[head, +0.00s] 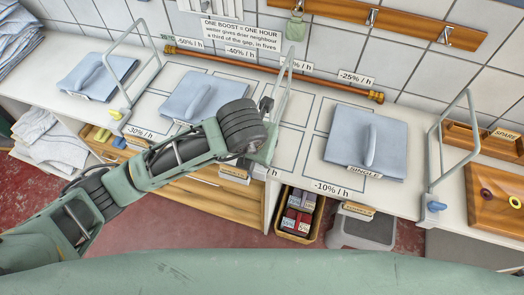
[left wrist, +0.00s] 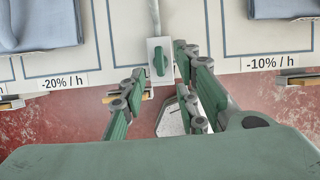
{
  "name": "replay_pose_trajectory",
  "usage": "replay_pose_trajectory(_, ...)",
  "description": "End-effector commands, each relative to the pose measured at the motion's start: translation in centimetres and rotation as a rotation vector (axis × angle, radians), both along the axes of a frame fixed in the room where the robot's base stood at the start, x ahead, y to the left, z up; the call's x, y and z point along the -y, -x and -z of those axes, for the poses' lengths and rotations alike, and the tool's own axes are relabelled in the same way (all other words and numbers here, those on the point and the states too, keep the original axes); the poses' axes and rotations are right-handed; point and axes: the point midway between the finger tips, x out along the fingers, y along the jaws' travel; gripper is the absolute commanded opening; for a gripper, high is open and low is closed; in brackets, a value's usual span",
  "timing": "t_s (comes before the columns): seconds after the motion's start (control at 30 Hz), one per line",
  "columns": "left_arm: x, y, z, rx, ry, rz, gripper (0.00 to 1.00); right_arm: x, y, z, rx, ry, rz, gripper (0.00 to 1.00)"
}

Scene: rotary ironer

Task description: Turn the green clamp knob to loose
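The green clamp knob (left wrist: 159,58) sits on a pale plate at the front edge of the table, between the -20% and -10% labels. Its grip bar points up and down in the left wrist view. My left gripper (left wrist: 160,76) is open, with its fingers spread on either side of the plate and nothing between them. It looks apart from the knob; the exact gap is unclear. In the head view my left gripper (head: 264,146) is at the foot of the middle clamp frame (head: 285,78), and my wrist hides the green knob there. My right gripper is in neither view.
Clamp frames with a yellow knob (head: 116,114) and a blue knob (head: 435,206) stand left and right. Folded blue laundry (head: 365,143) lies on the white table (head: 295,138).

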Motion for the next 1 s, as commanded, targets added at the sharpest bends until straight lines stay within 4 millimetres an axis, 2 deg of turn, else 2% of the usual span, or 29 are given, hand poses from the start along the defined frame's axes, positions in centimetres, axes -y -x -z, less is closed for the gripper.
replay_pose_trajectory(0.03, -0.1, 0.3, -1.2, 0.006, 0.002, 0.001, 0.29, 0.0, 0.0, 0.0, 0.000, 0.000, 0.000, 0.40)
replay_pose_trajectory(0.13, -0.3, 1.0, -3.1, 0.005, 0.004, 0.001, 0.29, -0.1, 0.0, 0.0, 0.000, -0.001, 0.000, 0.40)
replay_pose_trajectory(0.33, -0.6, 2.1, -5.4, 0.002, 0.003, 0.001, 0.29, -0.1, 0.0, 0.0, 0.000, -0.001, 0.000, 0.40)
replay_pose_trajectory(0.5, -0.7, 2.4, -6.0, 0.001, 0.001, -0.001, 0.29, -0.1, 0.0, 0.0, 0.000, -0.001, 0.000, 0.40)
replay_pose_trajectory(1.0, -0.6, 2.4, -6.0, -0.001, 0.003, 0.001, 0.29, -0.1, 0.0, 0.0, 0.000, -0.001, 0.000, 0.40)
